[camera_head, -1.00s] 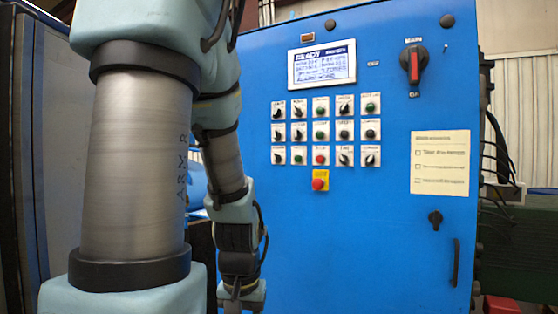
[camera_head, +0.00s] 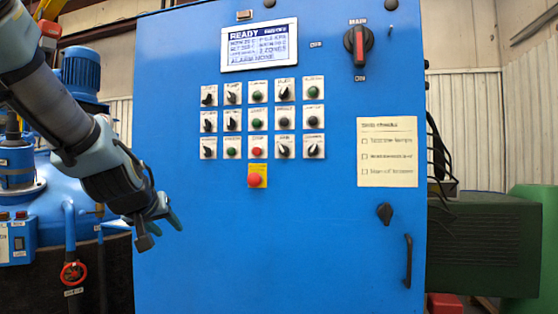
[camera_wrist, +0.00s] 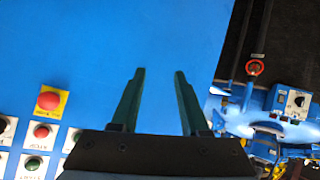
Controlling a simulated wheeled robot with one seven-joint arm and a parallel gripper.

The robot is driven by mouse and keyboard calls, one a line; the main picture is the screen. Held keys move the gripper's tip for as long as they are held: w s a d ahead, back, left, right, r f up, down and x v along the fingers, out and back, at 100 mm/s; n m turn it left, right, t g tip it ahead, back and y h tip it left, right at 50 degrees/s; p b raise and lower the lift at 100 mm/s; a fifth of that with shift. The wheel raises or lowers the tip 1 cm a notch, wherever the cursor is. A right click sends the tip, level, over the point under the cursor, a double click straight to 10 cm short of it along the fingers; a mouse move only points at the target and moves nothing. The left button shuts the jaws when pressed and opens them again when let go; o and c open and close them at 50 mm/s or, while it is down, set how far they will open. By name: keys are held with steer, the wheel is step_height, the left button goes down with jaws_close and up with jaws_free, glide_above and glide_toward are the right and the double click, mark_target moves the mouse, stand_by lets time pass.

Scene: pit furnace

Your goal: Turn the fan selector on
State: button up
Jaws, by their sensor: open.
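The blue control cabinet (camera_head: 290,230) carries three rows of selector knobs and buttons. The labels are too small to read surely, so I cannot tell which black knob is the fan selector; one knob (camera_head: 233,99) is in the top row and another (camera_head: 283,151) in the bottom row. My gripper (camera_head: 160,232) is left of and below the rows, by the cabinet's left edge. In the wrist view, my gripper (camera_wrist: 159,73) has its two fingers apart with nothing between them, over bare blue panel. The nearest buttons show at that view's lower left.
A red emergency button (camera_head: 254,180) sits below the rows; it also shows in the wrist view (camera_wrist: 48,101). A display (camera_head: 260,43) reads READY. The main switch (camera_head: 358,44) is upper right. A blue vessel with a red valve wheel (camera_head: 74,273) stands at left. The lower panel is clear.

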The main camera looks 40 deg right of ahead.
steer(key=s+d+r+h+b, duration=0.2)
steer(key=s+d+r+h, duration=0.25)
steer(key=d+r, duration=0.5)
steer(key=t+h+b, duration=0.1)
steer(key=h+b, duration=0.2)
glide_toward(282, 149)
steer(key=b+x, duration=0.4)
steer(key=b, duration=0.1)
steer(key=shift+w+d, duration=0.15)
steer(key=shift+w, duration=0.05)
steer(key=shift+m, duration=0.3)
steer(key=shift+b+x, duration=0.5)
steer(key=shift+x, duration=1.8)
steer(key=shift+d, duration=0.1)
jaws_close()
